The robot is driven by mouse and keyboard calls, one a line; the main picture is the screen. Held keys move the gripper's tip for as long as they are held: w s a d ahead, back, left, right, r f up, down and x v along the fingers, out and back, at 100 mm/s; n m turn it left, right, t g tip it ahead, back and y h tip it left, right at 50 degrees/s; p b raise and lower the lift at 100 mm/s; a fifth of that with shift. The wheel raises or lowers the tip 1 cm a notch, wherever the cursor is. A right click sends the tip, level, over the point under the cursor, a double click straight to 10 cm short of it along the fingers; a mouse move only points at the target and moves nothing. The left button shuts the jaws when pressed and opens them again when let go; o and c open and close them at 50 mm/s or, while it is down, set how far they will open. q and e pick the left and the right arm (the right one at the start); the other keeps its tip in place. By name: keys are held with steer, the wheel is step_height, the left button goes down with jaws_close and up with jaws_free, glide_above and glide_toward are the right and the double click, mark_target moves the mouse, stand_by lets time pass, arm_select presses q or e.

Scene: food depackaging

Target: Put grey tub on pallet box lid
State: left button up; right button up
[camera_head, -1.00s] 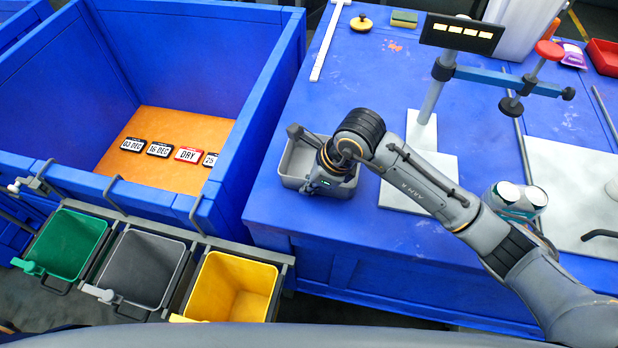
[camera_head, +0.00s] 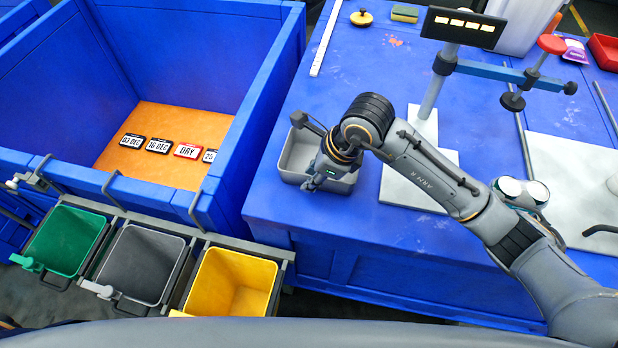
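The grey tub (camera_head: 289,165) is a shallow open tray. It stands on the blue top of the right-hand box, which looks like the pallet box lid (camera_head: 340,216), near its front left corner. My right gripper (camera_head: 314,184) points down at the tub, over its front part. The gripper and wrist hide part of the tub. I cannot tell whether the fingers touch it or how far apart they are. My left gripper is not in view.
A stand with a display (camera_head: 462,31) rises from a pale plate (camera_head: 408,190) right of the tub. An open blue box (camera_head: 262,95) with date cards is at left. Green, grey and yellow bins (camera_head: 235,285) hang in front.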

steer(key=b+v, duration=0.2)
steer(key=v, duration=0.7)
steer(key=shift+d+r, duration=0.2)
steer(key=shift+r, duration=0.15)
